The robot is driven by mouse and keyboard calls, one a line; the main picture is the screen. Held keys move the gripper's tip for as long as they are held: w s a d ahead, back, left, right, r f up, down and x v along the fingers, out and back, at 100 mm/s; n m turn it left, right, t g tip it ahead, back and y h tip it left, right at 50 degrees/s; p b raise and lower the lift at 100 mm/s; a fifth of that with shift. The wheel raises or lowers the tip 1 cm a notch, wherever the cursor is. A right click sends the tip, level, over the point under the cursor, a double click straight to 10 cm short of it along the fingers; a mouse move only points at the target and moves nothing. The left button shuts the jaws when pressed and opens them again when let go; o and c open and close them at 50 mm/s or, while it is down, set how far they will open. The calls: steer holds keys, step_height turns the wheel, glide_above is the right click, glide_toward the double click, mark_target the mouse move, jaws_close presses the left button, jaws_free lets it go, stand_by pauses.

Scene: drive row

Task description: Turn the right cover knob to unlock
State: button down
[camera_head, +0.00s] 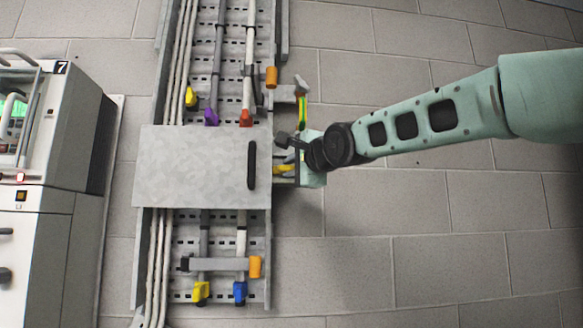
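A flat grey metal cover (195,165) lies across the middle of a cable tray, with a long black handle (252,165) near its right edge. My gripper (287,155) is just off the cover's right edge, at the end of my pale green arm reaching in from the right. Small dark and yellow parts show by the gripper's tip, and I cannot tell which belong to the gripper. No right cover knob can be made out; that spot is largely hidden by the gripper. Its fingers are too small and covered to show whether they are open or touching anything.
The cable tray (268,290) carries pipes and cables with coloured ends above and below the cover. A small side bracket with an orange fitting (271,77) is above the gripper. A white cabinet (45,240) marked 7 stands at left. Grey tiles at lower right are clear.

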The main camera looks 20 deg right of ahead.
steer(key=shift+n, duration=0.3)
steer(key=shift+r+n+g+h+p, duration=0.1)
steer(key=shift+n+g+h+p, duration=0.2)
steer(key=shift+n+g+p, duration=0.65)
steer(key=n, duration=0.2)
steer(key=n+g+h, duration=0.1)
steer(key=n, duration=0.2)
steer(key=shift+a+r+h, duration=0.1)
steer(key=shift+h, duration=0.2)
steer(key=n+g+h, duration=0.1)
steer(key=n, duration=0.2)
steer(key=shift+a+h, duration=0.15)
steer(key=shift+h, duration=0.15)
steer(key=shift+n+g+h+p, duration=0.25)
steer(key=shift+n+h+p, duration=0.1)
steer(key=shift+n+h, duration=0.95)
steer(key=shift+n, duration=0.25)
steer(key=c, duration=1.5)
jaws_free()
steer(key=shift+o, duration=0.2)
